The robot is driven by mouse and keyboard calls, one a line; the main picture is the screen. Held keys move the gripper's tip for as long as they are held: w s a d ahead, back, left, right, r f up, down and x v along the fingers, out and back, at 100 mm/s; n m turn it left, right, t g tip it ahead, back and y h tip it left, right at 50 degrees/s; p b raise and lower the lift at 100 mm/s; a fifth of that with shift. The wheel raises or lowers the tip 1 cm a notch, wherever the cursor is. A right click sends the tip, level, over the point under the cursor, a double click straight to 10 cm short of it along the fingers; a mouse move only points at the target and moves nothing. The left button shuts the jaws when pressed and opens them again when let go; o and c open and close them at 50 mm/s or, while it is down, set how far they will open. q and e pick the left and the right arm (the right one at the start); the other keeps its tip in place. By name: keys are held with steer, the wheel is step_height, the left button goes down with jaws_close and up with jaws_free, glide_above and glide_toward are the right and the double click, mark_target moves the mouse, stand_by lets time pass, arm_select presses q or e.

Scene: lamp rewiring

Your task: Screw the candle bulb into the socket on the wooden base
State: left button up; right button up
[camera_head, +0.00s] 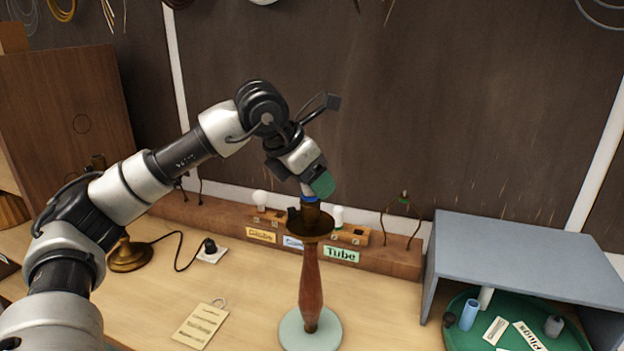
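The lamp has a reddish turned wooden stem (311,285) on a pale round disc (294,334), with a wide brown cup (326,226) and a brown socket (312,212) at its top. My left gripper (312,187) points down right over this socket. One green fingertip shows; the other finger is mostly hidden. A small white piece with a blue band (310,199), seemingly the candle bulb, is at the fingertips, upright and at the socket's mouth. I cannot tell whether it is seated or how deep. My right gripper is not in view.
A wooden rack with labels "Globe" (261,236) and "Tube" (341,255) stands behind, holding white bulbs. A brass lamp foot (130,256) with a cord, a paper tag (201,325), a grey shelf (530,255) and a green tray (459,338) with small parts surround the lamp.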

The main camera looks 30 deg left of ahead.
arm_select(q)
steer(key=c, duration=0.8)
steer(key=m+h, duration=0.1)
steer(key=m, duration=0.1)
steer(key=shift+m+g+p, duration=0.3)
steer(key=shift+g+p, duration=0.05)
steer(key=shift+g, duration=0.05)
steer(key=m+h, duration=0.1)
steer(key=m+g+p, duration=0.1)
steer(key=m, duration=0.1)
steer(key=shift+m+g+h, duration=0.3)
steer(key=shift+h, duration=0.1)
steer(key=shift+d+f+m+g+h+p, duration=0.1)
steer(key=shift+m+g+h+p, duration=0.25)
steer(key=shift+m, duration=0.55)
